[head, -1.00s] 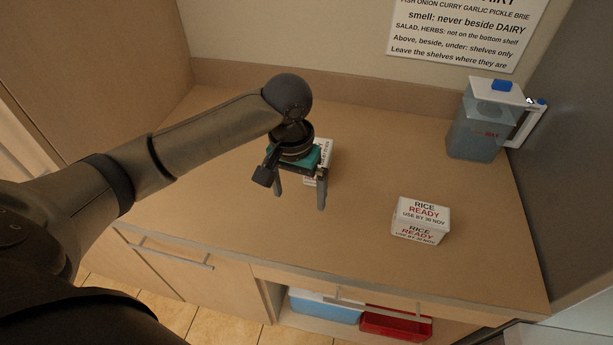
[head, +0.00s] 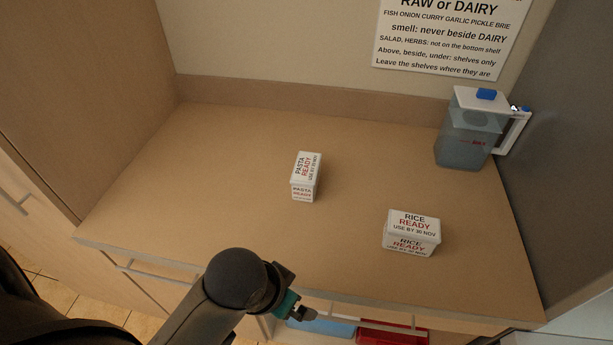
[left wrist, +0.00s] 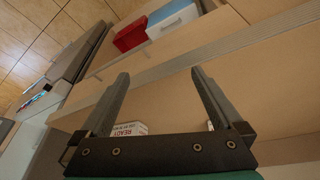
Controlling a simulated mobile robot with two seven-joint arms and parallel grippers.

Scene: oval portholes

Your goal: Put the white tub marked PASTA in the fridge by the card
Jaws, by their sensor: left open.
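The white tub marked PASTA (head: 306,176) stands upright on the counter, left of the tub marked RICE. My left gripper (head: 300,312) is at the counter's front edge, nearer to me than both tubs and apart from them. Its fingers are mostly hidden in the head view. In the left wrist view the gripper (left wrist: 160,82) is open with nothing between its fingers. A white tub with READY lettering (left wrist: 130,129) shows partly behind the gripper's mount there. The card (head: 447,38) is on the wall above the counter, its top cut off. My right gripper is not in view.
The RICE tub (head: 412,232) stands on the right of the counter (head: 215,190). A jug with a blue lid knob (head: 468,130) stands at the back right by a grey panel (head: 565,130). Blue (left wrist: 172,18) and red (left wrist: 130,36) bins sit below the counter.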

